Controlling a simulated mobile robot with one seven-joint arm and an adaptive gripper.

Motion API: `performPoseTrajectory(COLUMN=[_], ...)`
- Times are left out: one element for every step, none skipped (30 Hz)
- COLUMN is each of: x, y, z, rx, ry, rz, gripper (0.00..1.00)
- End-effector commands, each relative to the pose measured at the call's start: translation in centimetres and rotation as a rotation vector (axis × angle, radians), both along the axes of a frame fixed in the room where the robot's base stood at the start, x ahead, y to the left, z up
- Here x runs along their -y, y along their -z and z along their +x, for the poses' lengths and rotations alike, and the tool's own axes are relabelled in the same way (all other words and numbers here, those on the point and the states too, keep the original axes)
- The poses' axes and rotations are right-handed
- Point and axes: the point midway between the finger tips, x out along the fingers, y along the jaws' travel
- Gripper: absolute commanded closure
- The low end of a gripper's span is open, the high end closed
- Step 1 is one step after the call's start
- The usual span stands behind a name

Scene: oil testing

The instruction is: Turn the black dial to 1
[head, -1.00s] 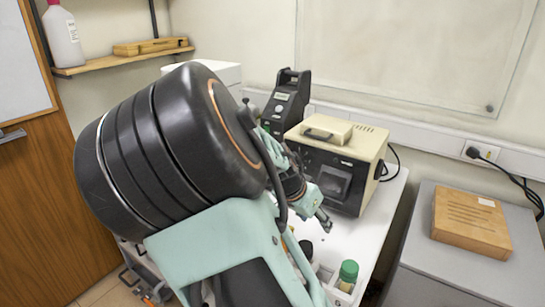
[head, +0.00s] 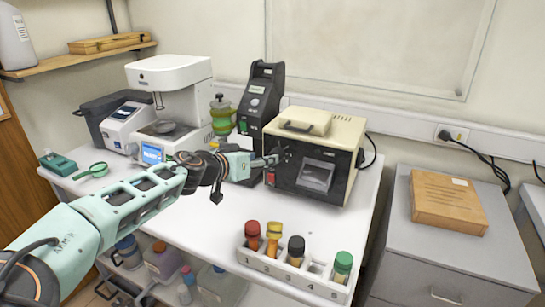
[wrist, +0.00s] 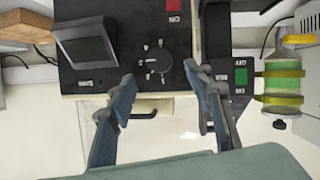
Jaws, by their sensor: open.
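The black dial (wrist: 157,63) is round, with white marks around it, on the black front panel (wrist: 105,75) of a beige machine. In the head view the beige machine (head: 345,132) stands on the white table, and my gripper covers the dial area. My gripper (wrist: 160,71) is open in the wrist view, its two blue fingers pointing at the panel. The dial lies between the fingertips in the picture; I cannot tell whether they touch it. In the head view my gripper (head: 277,159) is at the left part of the panel.
A red switch (wrist: 173,13) and a dark screen block (wrist: 85,45) flank the dial. A black device (head: 259,97) stands close left of the machine. A white rack (head: 262,261) with capped tubes stands at the table's front. A wooden box (head: 446,204) lies on the grey cabinet at right.

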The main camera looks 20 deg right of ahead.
Motion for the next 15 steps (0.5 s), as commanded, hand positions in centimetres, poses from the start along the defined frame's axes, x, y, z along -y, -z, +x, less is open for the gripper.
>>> performPoseTrajectory(x=[0.8, 1.3, 1.7, 2.1, 2.4, 2.9, 3.2, 3.5, 3.9, 4.1, 4.3, 4.6, 4.8, 5.0, 5.1], y=[0.3, 0.5, 0.8, 1.0, 1.1, 1.3, 1.5, 1.7, 1.9, 2.0, 2.1, 2.3, 2.4, 2.5, 2.6], z=[0.5, 0.8, 1.1, 1.4, 1.7, 2.1, 2.4, 2.6, 2.9, 3.1, 3.3, 3.6, 3.7, 3.8, 4.0], rx=[-0.001, -0.001, -0.003, -0.003, -0.002, -0.002, -0.002, -0.003, -0.002, -0.001, -0.002, -0.002, -0.002, -0.002, -0.002], ry=[0.004, 0.004, 0.004, 0.005, 0.003, 0.003, 0.003, 0.004, 0.003, 0.002, 0.002, 0.002, 0.003, 0.002, 0.001], rz=[-0.001, -0.001, -0.001, -0.001, -0.001, -0.001, -0.001, -0.001, 0.0, 0.0, -0.001, -0.001, -0.001, -0.001, -0.001], gripper=[0.53, 0.53, 0.53, 0.53, 0.53, 0.53, 0.53, 0.53, 0.53, 0.53, 0.53, 0.53, 0.53, 0.53, 0.53])
